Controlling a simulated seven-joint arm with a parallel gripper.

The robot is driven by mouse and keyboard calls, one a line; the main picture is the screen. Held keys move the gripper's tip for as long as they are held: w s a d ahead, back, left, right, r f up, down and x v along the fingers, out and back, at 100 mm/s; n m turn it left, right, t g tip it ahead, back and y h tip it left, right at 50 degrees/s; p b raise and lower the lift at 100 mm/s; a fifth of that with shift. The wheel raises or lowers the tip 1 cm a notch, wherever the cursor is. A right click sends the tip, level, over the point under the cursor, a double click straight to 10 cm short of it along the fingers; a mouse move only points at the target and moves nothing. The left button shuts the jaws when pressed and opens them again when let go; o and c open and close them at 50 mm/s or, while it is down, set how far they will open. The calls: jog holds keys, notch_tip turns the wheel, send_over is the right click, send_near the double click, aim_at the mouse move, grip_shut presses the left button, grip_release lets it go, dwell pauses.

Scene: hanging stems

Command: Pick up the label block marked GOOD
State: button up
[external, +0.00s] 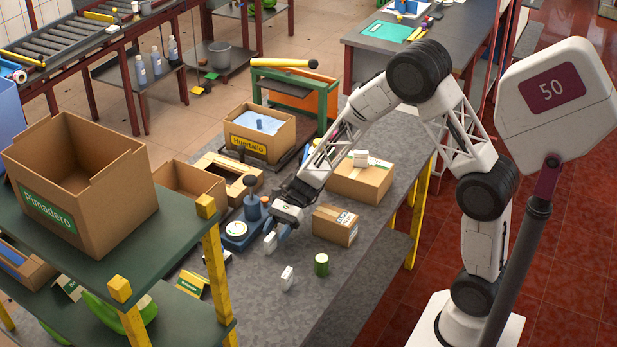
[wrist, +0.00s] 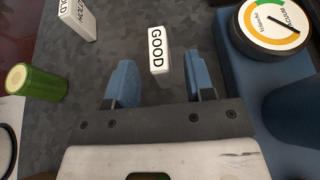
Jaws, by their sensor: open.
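The white label block marked GOOD (wrist: 157,55) stands upright on the dark grey bench top in the wrist view, its word facing the camera. My gripper (wrist: 162,84) is open, with its two blue fingers apart. The block is in line with the gap between them, mostly just beyond the fingertips. A second white block (wrist: 77,18) with other lettering, partly cut off, stands at the upper left; it also seems to show in the external view (external: 287,278). In the external view my gripper (external: 275,241) is low over the bench, and the GOOD block is hard to make out there.
A blue scale with a round dial (wrist: 275,24) stands close on the right. In the external view, a small closed carton (external: 335,226) stands right of the gripper. The front bench surface is mostly clear.

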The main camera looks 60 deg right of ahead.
aim_at(270, 240)
jog(key=shift+x, duration=1.7)
jog(key=shift+c, duration=0.5)
grip_shut()
jog(key=shift+r, duration=0.1)
notch_tip(270, 240, up, 18)
